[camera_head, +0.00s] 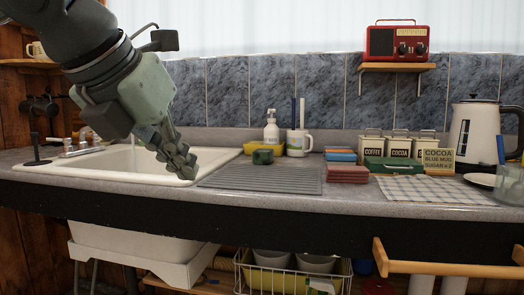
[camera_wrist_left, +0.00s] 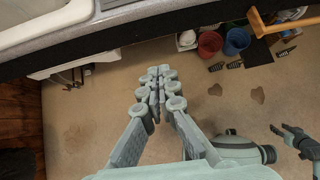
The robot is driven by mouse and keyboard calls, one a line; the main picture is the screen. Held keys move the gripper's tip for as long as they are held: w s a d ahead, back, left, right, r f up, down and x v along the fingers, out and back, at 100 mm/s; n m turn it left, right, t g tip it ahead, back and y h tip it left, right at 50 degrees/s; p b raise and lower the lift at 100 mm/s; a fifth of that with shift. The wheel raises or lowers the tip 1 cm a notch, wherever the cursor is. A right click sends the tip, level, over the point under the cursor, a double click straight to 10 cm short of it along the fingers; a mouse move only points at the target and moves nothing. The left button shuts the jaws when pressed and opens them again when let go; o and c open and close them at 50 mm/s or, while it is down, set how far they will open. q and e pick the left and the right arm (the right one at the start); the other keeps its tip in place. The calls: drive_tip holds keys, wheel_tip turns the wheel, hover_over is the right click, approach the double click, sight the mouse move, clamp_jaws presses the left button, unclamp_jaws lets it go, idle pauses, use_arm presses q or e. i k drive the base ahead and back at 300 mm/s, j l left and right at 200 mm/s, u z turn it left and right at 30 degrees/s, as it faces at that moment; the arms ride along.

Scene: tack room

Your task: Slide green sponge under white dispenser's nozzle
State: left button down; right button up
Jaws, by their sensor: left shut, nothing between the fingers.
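The white dispenser (camera_head: 271,131) stands upright with its pump on top, at the back of the counter right of the sink.
A grey ribbed mat (camera_head: 262,180) lies between sink and sponge stacks. A white mug (camera_head: 299,142) with brushes stands right of the dispenser. Blue (camera_head: 340,156) and red (camera_head: 347,174) stacks, canisters (camera_head: 398,146) and a kettle (camera_head: 474,130) stand further right. The sink (camera_head: 110,165) is left.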

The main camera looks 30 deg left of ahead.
sight(263, 156)
drive_tip(key=i+j, duration=0.2)
drive_tip(key=i, duration=0.35)
drive_tip(key=i+j, duration=0.2)
drive_tip(key=i, duration=0.4)
